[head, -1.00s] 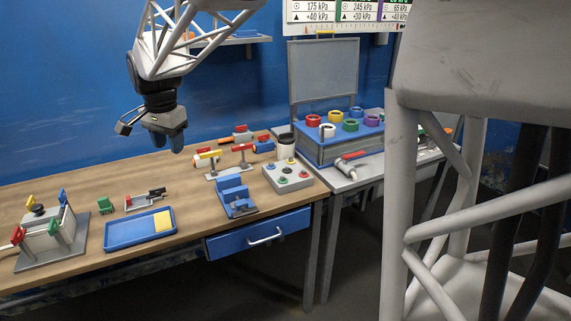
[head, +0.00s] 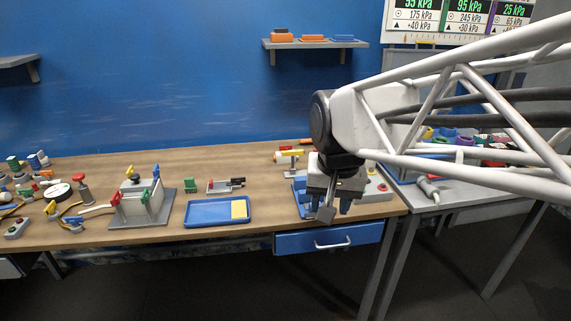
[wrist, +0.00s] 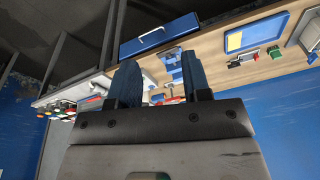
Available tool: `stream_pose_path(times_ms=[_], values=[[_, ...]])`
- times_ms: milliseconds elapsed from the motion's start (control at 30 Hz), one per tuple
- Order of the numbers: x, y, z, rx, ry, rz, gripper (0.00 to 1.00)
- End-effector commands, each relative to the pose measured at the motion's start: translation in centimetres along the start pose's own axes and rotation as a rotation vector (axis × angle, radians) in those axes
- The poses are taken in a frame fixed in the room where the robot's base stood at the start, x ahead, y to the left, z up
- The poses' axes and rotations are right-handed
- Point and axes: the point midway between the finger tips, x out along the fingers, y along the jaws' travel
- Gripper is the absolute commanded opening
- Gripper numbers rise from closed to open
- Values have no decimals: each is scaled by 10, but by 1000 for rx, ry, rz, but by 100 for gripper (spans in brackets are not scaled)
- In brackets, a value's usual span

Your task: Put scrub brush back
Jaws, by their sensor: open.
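My gripper (head: 335,208) is open and empty. It points down at the right front of the wooden bench, in front of the blue fixture (head: 300,197) and above the blue drawer (head: 310,240). In the wrist view its two blue fingers stand apart (wrist: 159,68), with the bench beyond them. I cannot pick out a scrub brush for certain. A small red and black item (head: 226,185) lies on the bench behind the blue tray (head: 205,216). The tray holds a yellow block (head: 239,209) at its right end.
A grey stand with plates (head: 142,205) is left of the tray. Several coloured parts crowd the far left. A wall shelf (head: 312,43) carries orange and blue items. A grey side table (head: 425,200) stands right. The bench behind the tray is mostly clear.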

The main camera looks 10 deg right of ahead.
Motion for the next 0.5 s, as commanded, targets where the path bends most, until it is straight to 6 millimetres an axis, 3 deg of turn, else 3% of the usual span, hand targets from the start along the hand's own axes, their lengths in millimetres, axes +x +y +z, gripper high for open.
stream_pose_path(times_ms=[300, 500], values=[[15, 39, 74, -165, 26, 5, 44], [23, 50, 98, -225, 36, 8, 44]])
